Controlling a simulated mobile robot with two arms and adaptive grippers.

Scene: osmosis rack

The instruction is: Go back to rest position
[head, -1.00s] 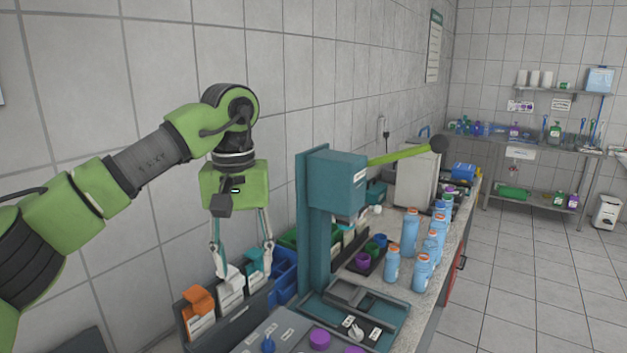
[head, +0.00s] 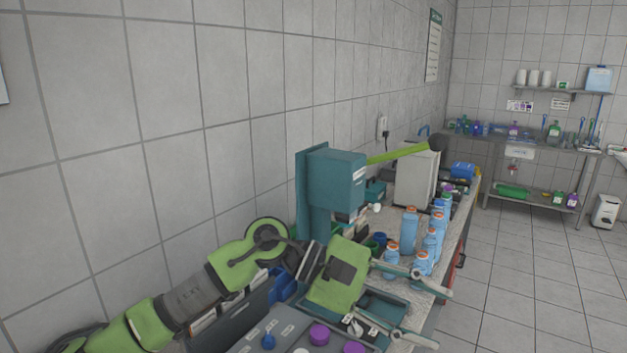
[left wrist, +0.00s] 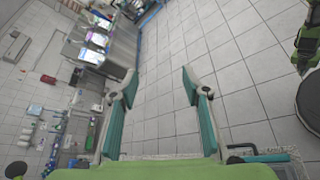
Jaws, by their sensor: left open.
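My left arm lies low across the bottom left of the head view. My left gripper (head: 437,318) points to the right in front of the teal press (head: 335,178), its two fingers spread apart with nothing between them. In the left wrist view the open fingers (left wrist: 160,76) have only tiled floor between them. The gripper body hides part of the press's base and overlaps the nearest blue bottles in the picture; I cannot tell whether it touches anything. My right gripper is not in view.
Blue bottles with orange caps (head: 409,230) stand on the bench right of the press. A grey tray with purple lids (head: 319,334) is at the bottom. The press's green lever (head: 400,154) sticks out to the right. The floor (head: 530,270) on the right is clear.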

